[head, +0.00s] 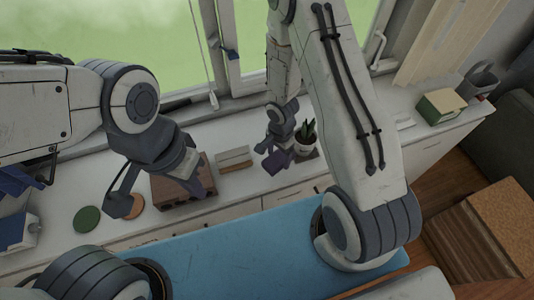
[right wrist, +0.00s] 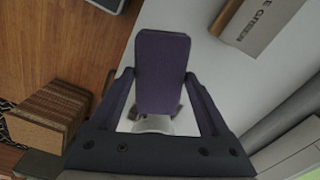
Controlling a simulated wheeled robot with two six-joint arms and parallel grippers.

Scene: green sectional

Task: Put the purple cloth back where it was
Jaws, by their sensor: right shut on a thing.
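The purple cloth (head: 275,163) is a small, flat-looking dark purple piece held above the white counter (head: 240,188). My right gripper (head: 284,148) is shut on it, just left of a potted plant (head: 307,133). In the right wrist view the cloth (right wrist: 162,70) sticks out from between the two fingers of my right gripper (right wrist: 160,108). A pale round thing shows partly behind it. My left gripper (head: 160,197) is spread open and empty over the left part of the counter, in front of a brown box (head: 171,193).
A green disc (head: 87,219) and a brown disc (head: 134,206) lie at the counter's left. Pale stacked blocks (head: 234,158) stand between the brown box and the plant. The window is behind.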

